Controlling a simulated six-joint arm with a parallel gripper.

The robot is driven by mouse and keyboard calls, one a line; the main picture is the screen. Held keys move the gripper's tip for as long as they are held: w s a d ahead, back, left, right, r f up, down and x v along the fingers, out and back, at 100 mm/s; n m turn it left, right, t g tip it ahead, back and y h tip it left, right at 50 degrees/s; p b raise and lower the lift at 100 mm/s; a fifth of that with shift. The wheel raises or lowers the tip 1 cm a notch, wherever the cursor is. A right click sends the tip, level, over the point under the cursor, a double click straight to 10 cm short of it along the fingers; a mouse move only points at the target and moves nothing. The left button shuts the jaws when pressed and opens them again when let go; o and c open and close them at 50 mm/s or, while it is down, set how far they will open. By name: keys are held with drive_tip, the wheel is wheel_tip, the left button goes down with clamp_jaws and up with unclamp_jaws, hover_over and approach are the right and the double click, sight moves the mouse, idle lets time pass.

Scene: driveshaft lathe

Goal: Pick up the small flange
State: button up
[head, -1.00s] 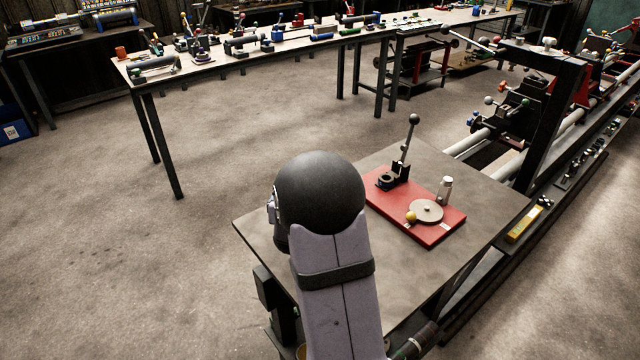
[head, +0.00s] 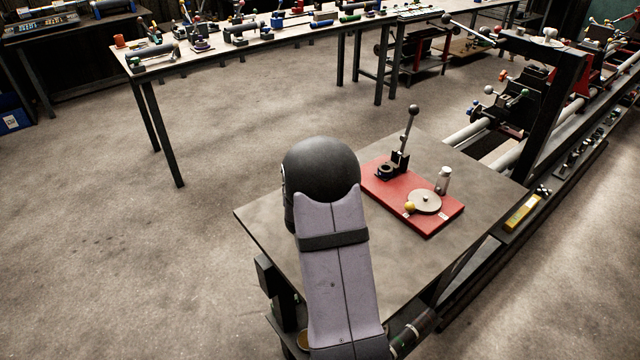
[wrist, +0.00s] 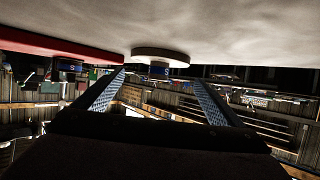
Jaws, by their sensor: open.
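In the wrist view, which looks upside down, a pale round disc (wrist: 160,56) with a blue tag marked S sits against the pale tabletop; it looks like the small flange. It lies just beyond and between the fingertips of my gripper (wrist: 158,85), which is open and empty. The disc is apart from both fingers. In the head view, my arm hides my gripper, and I cannot make out this disc there.
The board's edge also shows in the wrist view (wrist: 60,46). A lathe stands at the right.

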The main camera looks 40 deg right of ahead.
drive_tip(key=shift+p+x, duration=0.5)
drive_tip(key=shift+x, duration=1.65)
drive_tip(key=shift+s+f, duration=0.15)
clamp_jaws()
